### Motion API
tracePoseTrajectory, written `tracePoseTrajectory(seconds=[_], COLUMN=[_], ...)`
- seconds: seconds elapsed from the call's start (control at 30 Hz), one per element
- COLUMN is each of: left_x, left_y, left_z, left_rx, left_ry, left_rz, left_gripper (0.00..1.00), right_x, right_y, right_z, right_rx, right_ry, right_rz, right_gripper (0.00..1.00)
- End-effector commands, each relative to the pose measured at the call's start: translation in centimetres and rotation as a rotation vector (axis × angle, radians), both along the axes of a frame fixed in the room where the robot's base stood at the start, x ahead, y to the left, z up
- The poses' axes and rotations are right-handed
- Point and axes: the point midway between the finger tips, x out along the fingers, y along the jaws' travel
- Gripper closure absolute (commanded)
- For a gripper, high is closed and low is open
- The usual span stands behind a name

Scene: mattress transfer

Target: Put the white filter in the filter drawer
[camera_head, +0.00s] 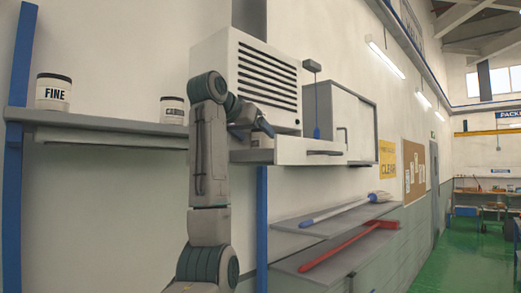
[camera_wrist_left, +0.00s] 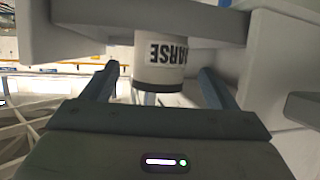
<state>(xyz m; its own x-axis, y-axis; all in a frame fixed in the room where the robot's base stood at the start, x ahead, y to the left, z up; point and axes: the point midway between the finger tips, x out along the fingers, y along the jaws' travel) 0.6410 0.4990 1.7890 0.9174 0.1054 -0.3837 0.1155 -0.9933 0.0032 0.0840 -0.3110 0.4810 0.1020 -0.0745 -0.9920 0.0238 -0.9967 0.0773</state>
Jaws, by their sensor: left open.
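In the head view my left gripper (camera_head: 255,122) is at the pulled-out drawer (camera_head: 290,152) under the vented white cabinet. A white canister (camera_head: 262,140) shows partly behind the drawer's edge, below the gripper. Two more white canisters stand on the left shelf: one marked "FINE" (camera_head: 54,95) and one with an unreadable label (camera_head: 174,112). My right gripper is not in view.
The vented cabinet (camera_head: 265,80) rises above the drawer, with a closed white cupboard (camera_head: 350,105) to its right. The grey shelf (camera_head: 100,126) has free room between its canisters. Lower shelves hold a white-and-blue tool (camera_head: 340,211) and a red tool (camera_head: 345,247).

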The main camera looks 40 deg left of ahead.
Motion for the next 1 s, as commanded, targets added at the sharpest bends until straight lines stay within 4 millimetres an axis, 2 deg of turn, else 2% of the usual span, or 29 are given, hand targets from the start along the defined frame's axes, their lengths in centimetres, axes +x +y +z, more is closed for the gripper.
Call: tracePoseTrajectory(seconds=[0.03,0.2,0.3,0.53,1.0], left_x=[-1.3,-4.6,-5.4,-6.4,-6.5], left_y=[-0.2,-0.5,-0.6,-0.7,-0.7], left_z=[0.0,1.5,1.8,2.6,2.7], left_rx=[0.0,-0.001,-0.001,-0.001,-0.001], left_ry=[-0.006,-0.005,-0.002,-0.001,0.0], left_rz=[-0.001,-0.001,-0.001,-0.001,0.0], left_gripper=[0.2,0.2,0.2,0.2,0.2], right_x=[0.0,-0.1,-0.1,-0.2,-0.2], right_y=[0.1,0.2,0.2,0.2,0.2], right_z=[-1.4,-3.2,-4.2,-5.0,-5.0], right_rx=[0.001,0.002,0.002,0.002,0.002], right_ry=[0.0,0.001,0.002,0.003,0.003], right_rz=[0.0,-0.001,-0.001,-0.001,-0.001], right_gripper=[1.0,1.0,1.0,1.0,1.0])
